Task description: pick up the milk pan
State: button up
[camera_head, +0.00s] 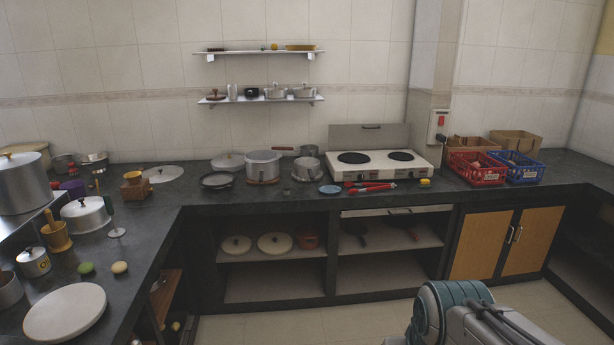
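A small steel pan (306,171) stands on the dark counter just left of the stove. It looks most like the milk pan, though I cannot be sure. A dark handle (283,149) shows behind it, pointing left; I cannot tell which pan it belongs to. A larger steel pot (262,167) stands to its left. Two small steel pans with lids, a left one (275,91) and a right one (304,92), sit on the lower wall shelf. Part of my arm shows at the bottom right, apart from the counter. My gripper is not in view.
A two-burner stove (380,168) stands right of the pan, with red-handled tools (371,187) before it. A blue dish (330,190) and a dark shallow pan (217,181) lie near the front edge. Red (477,169) and blue (517,168) crates stand right. Open floor lies before the cabinets.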

aim_at(306, 167)
jog(key=u, duration=0.15)
jog(key=i, duration=1.15)
jog(key=u, duration=0.65)
jog(key=i, duration=1.45)
jog(key=z, duration=0.5)
jog(key=i, duration=0.95)
jog(key=z, duration=0.65)
